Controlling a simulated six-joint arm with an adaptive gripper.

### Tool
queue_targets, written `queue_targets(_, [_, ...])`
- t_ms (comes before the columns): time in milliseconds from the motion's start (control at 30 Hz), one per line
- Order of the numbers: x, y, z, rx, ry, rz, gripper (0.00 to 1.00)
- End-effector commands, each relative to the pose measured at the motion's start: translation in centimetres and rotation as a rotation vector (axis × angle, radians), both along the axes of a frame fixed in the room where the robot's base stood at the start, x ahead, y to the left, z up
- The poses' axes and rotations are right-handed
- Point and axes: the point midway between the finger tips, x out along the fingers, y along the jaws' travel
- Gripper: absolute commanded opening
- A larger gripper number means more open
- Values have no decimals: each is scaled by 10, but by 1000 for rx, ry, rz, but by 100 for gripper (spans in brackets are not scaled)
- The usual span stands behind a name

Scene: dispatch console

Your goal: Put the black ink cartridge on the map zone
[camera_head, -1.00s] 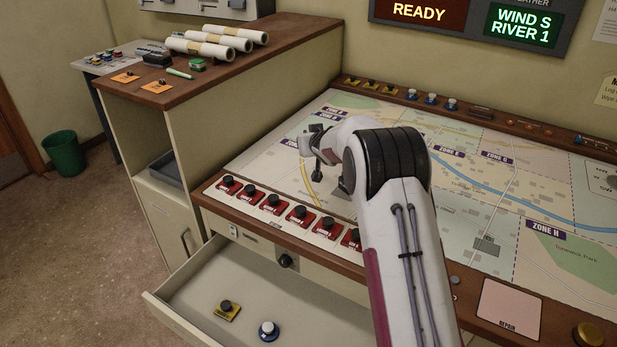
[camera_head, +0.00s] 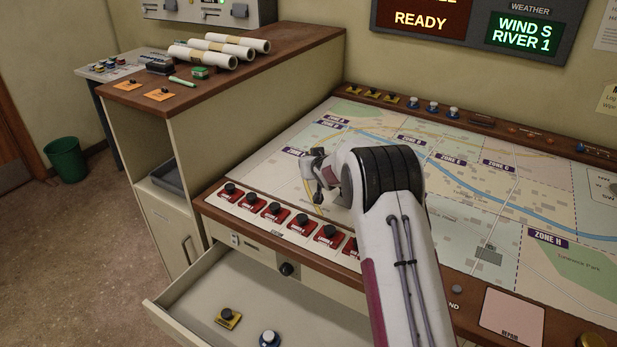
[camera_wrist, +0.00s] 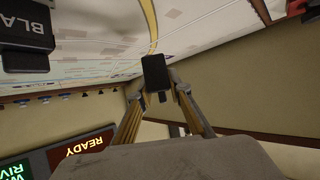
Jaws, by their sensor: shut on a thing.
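My gripper (camera_head: 318,185) is low over the left part of the map zone (camera_head: 405,160), a pale printed map with purple zone labels on the console top. In the wrist view my gripper (camera_wrist: 160,95) has its two fingers closed together on a small black block, the black ink cartridge (camera_wrist: 155,68). The map (camera_wrist: 100,25) shows behind it there. I cannot tell whether the block touches the map. In the head view my arm and gripper largely hide the held block.
A row of red-plated black knobs (camera_head: 274,209) lines the map's front left edge. Below it is an open drawer (camera_head: 275,310). A dark block lettered "BLA" (camera_wrist: 27,35) is close in the wrist view. Paper rolls (camera_head: 230,43) lie on the left counter.

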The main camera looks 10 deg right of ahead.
Motion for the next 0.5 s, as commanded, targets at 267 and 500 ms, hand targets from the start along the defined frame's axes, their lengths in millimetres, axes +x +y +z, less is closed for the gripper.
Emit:
queue_targets(267, [0,0,-16,0,-2,0,0])
queue_targets(500, [0,0,-16,0,-2,0,0])
